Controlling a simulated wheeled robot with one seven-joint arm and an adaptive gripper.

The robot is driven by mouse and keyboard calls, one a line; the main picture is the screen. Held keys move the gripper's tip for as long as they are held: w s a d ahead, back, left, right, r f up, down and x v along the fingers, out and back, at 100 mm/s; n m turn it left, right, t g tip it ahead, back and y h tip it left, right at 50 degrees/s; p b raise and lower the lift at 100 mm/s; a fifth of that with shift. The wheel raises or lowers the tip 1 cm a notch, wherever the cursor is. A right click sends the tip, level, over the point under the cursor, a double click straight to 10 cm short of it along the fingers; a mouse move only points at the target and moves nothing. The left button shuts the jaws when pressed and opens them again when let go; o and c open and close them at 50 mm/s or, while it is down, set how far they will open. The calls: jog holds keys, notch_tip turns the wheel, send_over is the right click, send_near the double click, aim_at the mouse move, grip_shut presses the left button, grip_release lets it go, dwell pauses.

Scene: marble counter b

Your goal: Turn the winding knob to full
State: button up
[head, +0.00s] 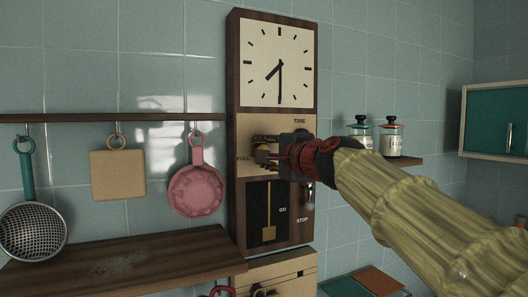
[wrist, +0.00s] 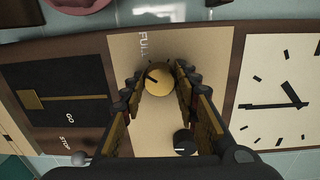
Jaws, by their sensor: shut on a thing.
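The winding knob (wrist: 157,80) is a round brass-yellow knob on the cream middle panel of a tall wooden wall clock (head: 234,75). In the wrist view a dark line on its face points up and left, beside the printed FULL label (wrist: 144,45). My gripper (wrist: 160,74) has its two fingers on opposite sides of the knob, closed on it. In the head view my gripper (head: 263,153) reaches in from the right and its fingers mostly hide the knob. The FULL label (head: 243,159) shows left of the fingers.
A small black knob (wrist: 184,142) sits on the same panel, near my gripper. Below are a pendulum window (head: 255,220) and a silver lever (head: 309,196) by GO and STOP. Left hang a pink pan (head: 197,190), a board (head: 117,175) and a strainer (head: 33,232); jars (head: 393,138) stand right.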

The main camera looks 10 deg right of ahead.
jog(key=shift+f+m+p, duration=0.1)
jog(key=shift+m+p, duration=0.2)
jog(key=shift+m, duration=1.9)
jog(key=shift+w, duration=0.1)
jog(key=o, duration=1.2)
jog(key=shift+c, duration=0.2)
jog(key=shift+s+d, duration=0.15)
jog(key=shift+s, duration=0.05)
jog(key=v, duration=1.1)
jog(key=shift+s, duration=0.35)
jog(key=shift+d, duration=0.15)
